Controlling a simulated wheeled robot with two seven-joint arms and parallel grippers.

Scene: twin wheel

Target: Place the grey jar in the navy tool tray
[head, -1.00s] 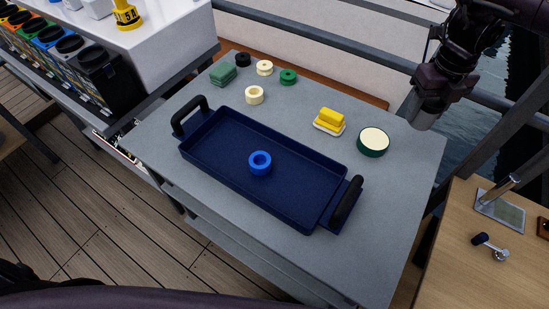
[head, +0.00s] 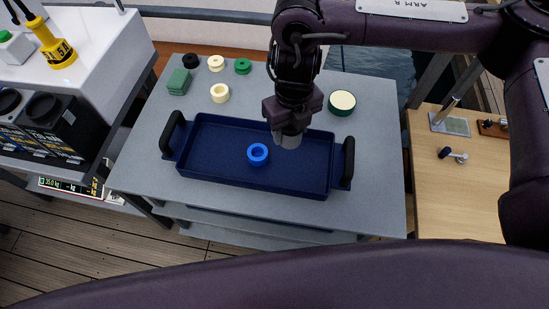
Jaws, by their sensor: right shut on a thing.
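The navy tool tray (head: 232,178) lies on the grey table, with a black handle at each short end. A blue ring (head: 257,154) sits inside it, near the middle. My right gripper (head: 289,128) points down over the right part of the tray and is shut on the grey jar (head: 289,142). Only the jar's lower part shows below the jaws. The jar appears to be above the tray floor; the exact gap cannot be told. My left gripper is not in view.
A green and cream round container (head: 341,103) stands right of my right arm. Cream rings (head: 219,93), green rings (head: 242,66), a black ring (head: 191,61) and green blocks (head: 179,81) are at the back left. The table's front strip is clear.

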